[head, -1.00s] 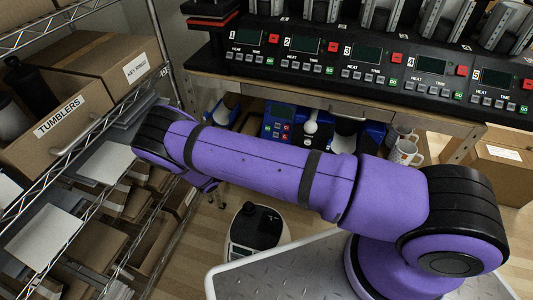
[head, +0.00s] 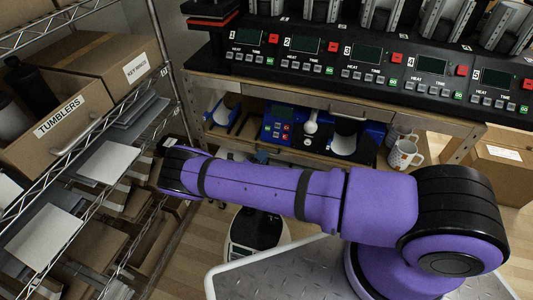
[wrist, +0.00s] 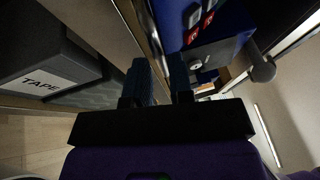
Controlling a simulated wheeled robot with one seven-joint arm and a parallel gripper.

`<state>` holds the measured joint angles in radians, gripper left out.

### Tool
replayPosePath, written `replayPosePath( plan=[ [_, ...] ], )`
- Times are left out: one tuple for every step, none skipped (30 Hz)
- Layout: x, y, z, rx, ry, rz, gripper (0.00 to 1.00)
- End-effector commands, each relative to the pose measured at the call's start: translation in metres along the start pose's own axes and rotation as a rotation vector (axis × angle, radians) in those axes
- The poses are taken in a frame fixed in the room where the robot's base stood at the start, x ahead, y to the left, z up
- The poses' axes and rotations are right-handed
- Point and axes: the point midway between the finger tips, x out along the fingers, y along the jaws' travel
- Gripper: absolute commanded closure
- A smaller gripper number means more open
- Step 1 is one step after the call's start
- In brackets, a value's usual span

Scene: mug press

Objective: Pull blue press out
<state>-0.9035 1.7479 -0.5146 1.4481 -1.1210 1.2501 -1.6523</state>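The blue press (head: 283,122) sits on the shelf under the counter, with a dark screen and red buttons on its front. A pale round-ended lever (head: 310,128) stands at its right side. In the wrist view the press's blue body (wrist: 205,24) is close, above and to the right of my fingers, with a dark knob at its right. My gripper (wrist: 159,75) has its two dark blue ridged fingers apart with a gap between them, and nothing shows held. I cannot tell whether a finger touches the press.
White mugs (head: 404,154) stand right of the press. A counter edge (head: 320,98) runs above, carrying a row of numbered controllers. A wire rack (head: 100,165) with boxes is at the left. A bin labelled TAPE (wrist: 48,82) is left of my fingers. A black-and-white device (head: 255,232) stands below.

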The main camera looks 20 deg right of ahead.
Motion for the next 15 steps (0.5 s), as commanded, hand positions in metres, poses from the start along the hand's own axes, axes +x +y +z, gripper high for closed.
replayPosePath(
  plan=[
    [0.008,0.000,0.000,0.000,0.000,-0.002,0.79],
    [0.011,0.000,0.000,0.000,0.000,-0.002,0.79],
    [0.015,0.000,0.000,0.000,-0.001,-0.002,0.79],
    [0.018,0.000,0.000,-0.001,-0.001,-0.001,0.79],
    [0.020,0.000,0.000,-0.001,-0.001,-0.001,0.79],
    [0.023,0.000,0.000,-0.001,0.000,0.000,0.79],
    [0.024,0.000,0.000,0.000,0.000,0.000,0.79],
    [0.025,0.000,0.000,0.000,0.000,0.000,0.79],
    [0.027,0.000,0.000,0.000,0.000,0.000,0.79],
    [0.027,0.000,0.000,0.000,0.000,-0.001,0.79],
    [0.028,0.000,0.000,0.000,0.000,-0.001,0.79],
    [0.028,0.000,0.000,0.000,0.000,-0.001,0.79],
    [0.028,0.000,0.000,0.000,0.000,-0.001,0.79],
    [0.028,0.000,0.000,0.000,0.000,-0.001,0.79],
    [0.028,0.000,0.000,0.000,0.000,-0.001,0.79]
  ],
)
